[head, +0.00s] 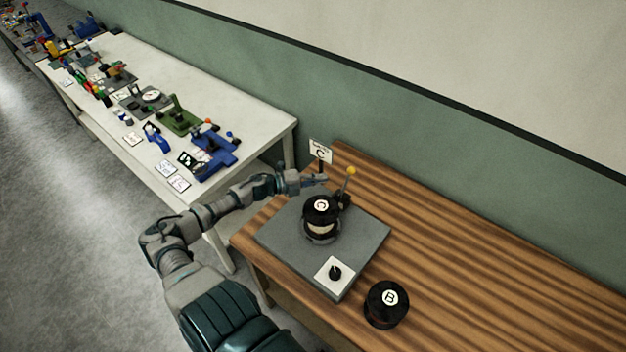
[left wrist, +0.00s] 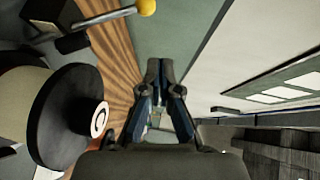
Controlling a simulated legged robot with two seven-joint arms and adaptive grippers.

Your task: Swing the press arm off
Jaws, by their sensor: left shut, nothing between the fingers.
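A press arm with a yellow knob (head: 350,171) stands up from a dark mount at the back edge of a grey base plate (head: 284,251). A black spool marked C (head: 321,208) sits on the plate, in front of the arm. My left gripper (head: 322,178) is shut and empty, just left of the knob and behind the spool. In the left wrist view, the closed fingers (left wrist: 160,72) point ahead, clear of the yellow knob (left wrist: 146,7) and the spool C (left wrist: 70,117). My right gripper is not in view.
A black spool marked B (head: 387,304) stands on the wooden bench (head: 470,255), right of the plate. A dark knob (head: 335,272) is on the plate's front corner. A sign marked C (head: 320,151) stands behind. A white table (head: 235,108) with several devices is at left.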

